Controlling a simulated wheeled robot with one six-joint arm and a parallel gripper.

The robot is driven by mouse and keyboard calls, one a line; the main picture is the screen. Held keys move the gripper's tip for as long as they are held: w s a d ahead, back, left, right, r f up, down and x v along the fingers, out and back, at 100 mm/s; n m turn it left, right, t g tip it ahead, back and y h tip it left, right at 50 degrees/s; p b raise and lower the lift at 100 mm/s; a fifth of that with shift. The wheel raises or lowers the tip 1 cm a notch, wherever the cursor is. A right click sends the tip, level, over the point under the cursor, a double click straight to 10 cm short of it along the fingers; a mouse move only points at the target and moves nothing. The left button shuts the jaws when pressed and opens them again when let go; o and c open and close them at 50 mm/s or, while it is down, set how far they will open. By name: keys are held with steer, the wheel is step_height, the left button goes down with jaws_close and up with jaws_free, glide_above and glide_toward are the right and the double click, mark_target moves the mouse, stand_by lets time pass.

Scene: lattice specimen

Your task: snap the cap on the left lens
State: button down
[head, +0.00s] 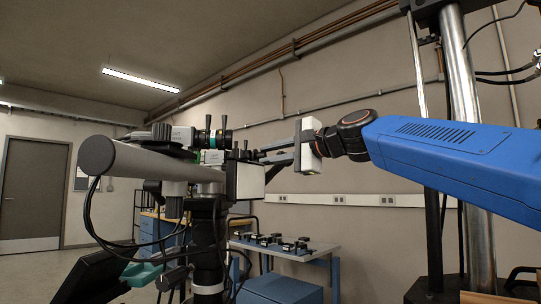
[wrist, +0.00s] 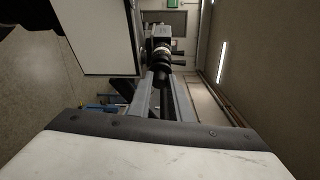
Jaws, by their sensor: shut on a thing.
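My gripper (head: 270,155) reaches in from the right in the head view, its fingers pointing left at the camera rig. In the wrist view my gripper (wrist: 161,84) is shut on a small dark thing (wrist: 161,77), apparently the cap, mostly hidden between the fingertips. A dark lens with a pale ring (wrist: 162,52) is straight beyond the fingertips, close to the held thing; I cannot tell whether they touch. In the head view a lens with a teal ring (head: 212,139) is on the rig, left of and slightly above the fingertips. I cannot tell which lens is the left one.
A white box (head: 246,181) on the rig hangs just below and left of my fingers. A thick grey bar (head: 140,165) and loose cables extend left. A bench (head: 310,252) with several dark parts stands behind. Open floor lies at the far left.

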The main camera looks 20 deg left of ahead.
mark_target(263, 156)
steer(key=shift+a, duration=0.6)
stand_by(0.9)
steer(key=c, duration=1.6)
jaws_free()
steer(key=shift+a, duration=0.1)
steer(key=shift+o, duration=0.3)
steer(key=shift+f, duration=0.1)
steer(key=shift+c, duration=0.5)
steer(key=shift+o, duration=0.3)
steer(key=shift+v, duration=1.6)
steer(key=shift+s+d, duration=0.1)
steer(key=shift+d, duration=0.15)
steer(key=o, duration=0.3)
steer(key=shift+s+d, duration=0.1)
steer(key=shift+d, duration=0.15)
steer(key=shift+s+d, duration=0.15)
steer(key=shift+d, duration=0.25)
